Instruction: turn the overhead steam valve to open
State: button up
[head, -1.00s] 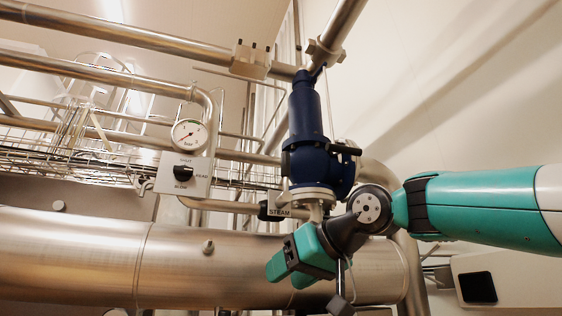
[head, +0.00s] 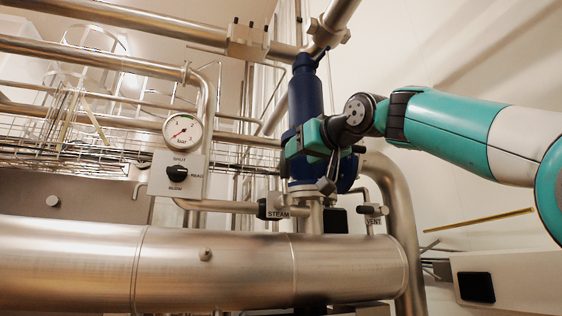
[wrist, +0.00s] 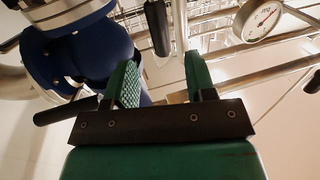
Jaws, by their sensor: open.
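The steam valve (head: 267,209) is a black handle beside a plate reading STEAM, on a pipe below the blue valve body (head: 306,90) in the head view. My gripper (head: 288,147) is in front of that blue body, above the steam handle and apart from it. In the wrist view my gripper (wrist: 163,75) is open with nothing between its green fingers. A black handle (wrist: 158,27) shows beyond the fingertips there; I cannot tell for sure whether it is the steam handle. The blue body (wrist: 92,55) is at the upper left.
A black-handled valve labelled VENT (head: 373,210) is to the right. A pressure gauge (head: 183,129) and a selector plate (head: 178,187) stand left. A large horizontal pipe (head: 210,265) runs below. Another black lever (wrist: 65,110) is close to my left finger in the wrist view.

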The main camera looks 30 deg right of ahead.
aim_at(281, 165)
jog(key=w+p, duration=0.3)
jog(key=w, duration=0.5)
jog(key=shift+w+a+r, duration=0.1)
jog(key=shift+r, duration=0.05)
jog(key=shift+w+p, duration=0.3)
jog(key=shift+w, duration=0.25)
grip_shut()
